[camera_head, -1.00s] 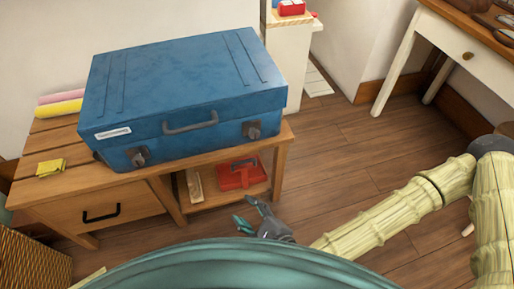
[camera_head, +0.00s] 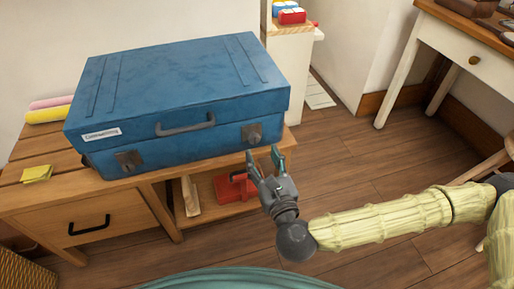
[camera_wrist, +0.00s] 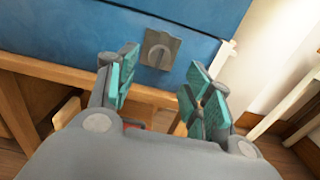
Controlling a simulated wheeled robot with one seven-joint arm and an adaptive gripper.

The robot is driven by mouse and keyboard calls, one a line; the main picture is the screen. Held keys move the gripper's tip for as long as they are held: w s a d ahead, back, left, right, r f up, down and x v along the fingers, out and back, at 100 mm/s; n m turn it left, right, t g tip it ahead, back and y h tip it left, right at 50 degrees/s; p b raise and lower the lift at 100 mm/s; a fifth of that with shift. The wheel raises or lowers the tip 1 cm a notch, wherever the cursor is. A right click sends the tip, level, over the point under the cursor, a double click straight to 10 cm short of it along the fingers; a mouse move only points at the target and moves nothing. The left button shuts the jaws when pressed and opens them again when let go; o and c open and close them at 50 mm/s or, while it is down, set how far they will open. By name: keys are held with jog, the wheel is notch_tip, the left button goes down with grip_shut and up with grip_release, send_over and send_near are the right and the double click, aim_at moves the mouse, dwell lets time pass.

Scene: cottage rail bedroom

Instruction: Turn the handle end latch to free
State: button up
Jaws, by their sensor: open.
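A closed blue suitcase (camera_head: 180,95) lies on the wooden bench, its front facing me. A grey carry handle (camera_head: 186,125) is at the middle of its front. One grey latch (camera_head: 252,133) sits right of the handle, and another latch (camera_head: 130,160) sits left of it. My gripper (camera_head: 264,161) is open and empty, just in front of and below the right latch. In the wrist view one latch (camera_wrist: 159,48) shows ahead, between and beyond the teal fingertips (camera_wrist: 156,85), apart from them. It has a round knob on a square plate.
The wooden bench (camera_head: 107,196) has a drawer and an open shelf holding a red object (camera_head: 232,187). A yellow cloth (camera_head: 37,174) and rolls lie at its left end. A white-legged desk (camera_head: 400,70) stands at right. The floor between is clear.

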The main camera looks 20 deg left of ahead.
aim_at(255, 141)
jog(key=shift+b+x, duration=0.55)
jog(key=shift+x, duration=2.35)
jog(key=c, duration=1)
